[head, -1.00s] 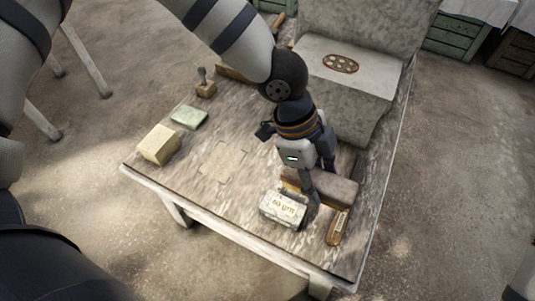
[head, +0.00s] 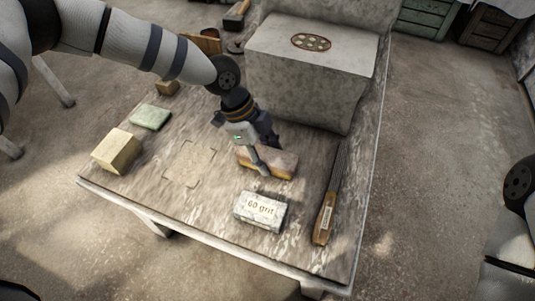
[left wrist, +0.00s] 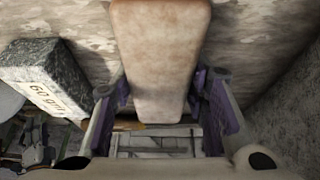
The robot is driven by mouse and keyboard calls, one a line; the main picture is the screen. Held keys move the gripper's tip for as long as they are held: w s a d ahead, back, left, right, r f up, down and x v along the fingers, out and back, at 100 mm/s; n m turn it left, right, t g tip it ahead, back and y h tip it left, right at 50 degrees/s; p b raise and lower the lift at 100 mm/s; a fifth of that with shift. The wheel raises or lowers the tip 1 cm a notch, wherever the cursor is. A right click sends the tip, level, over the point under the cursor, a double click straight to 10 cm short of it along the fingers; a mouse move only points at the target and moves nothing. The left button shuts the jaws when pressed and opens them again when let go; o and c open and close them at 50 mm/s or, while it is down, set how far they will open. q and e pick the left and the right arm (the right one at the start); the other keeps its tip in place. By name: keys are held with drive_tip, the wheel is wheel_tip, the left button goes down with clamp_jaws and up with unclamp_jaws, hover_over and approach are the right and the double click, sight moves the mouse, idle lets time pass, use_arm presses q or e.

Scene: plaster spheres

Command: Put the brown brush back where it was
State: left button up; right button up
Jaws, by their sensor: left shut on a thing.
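The brown brush (head: 281,163) is a block with a brown top and a yellowish lower edge, seen in the head view between the grey block and the stone block. My left gripper (head: 259,161) points down and is shut on it. In the left wrist view the brush (left wrist: 158,60) runs between the two fingers (left wrist: 160,90). I cannot tell how far it is above the table. A faint square with corner marks (head: 189,164) lies bare on the table to the left of the brush. My right gripper is out of view; part of my right arm shows at the right edge.
On the worn table (head: 235,235) lie a 60 grit block (head: 261,210), a wooden-handled rasp (head: 326,214), a yellow block (head: 117,151) and a green pad (head: 150,117). A large stone block (head: 310,75) stands behind, with a hammer (head: 236,17) further back.

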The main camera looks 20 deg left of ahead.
use_arm(q)
drive_tip(key=shift+f, duration=0.15)
drive_tip(key=o, duration=1.2)
drive_tip(key=shift+o, duration=0.2)
drive_tip(key=p+v, duration=0.1)
drive_tip(key=v, duration=1.1)
drive_tip(key=shift+p, duration=0.35)
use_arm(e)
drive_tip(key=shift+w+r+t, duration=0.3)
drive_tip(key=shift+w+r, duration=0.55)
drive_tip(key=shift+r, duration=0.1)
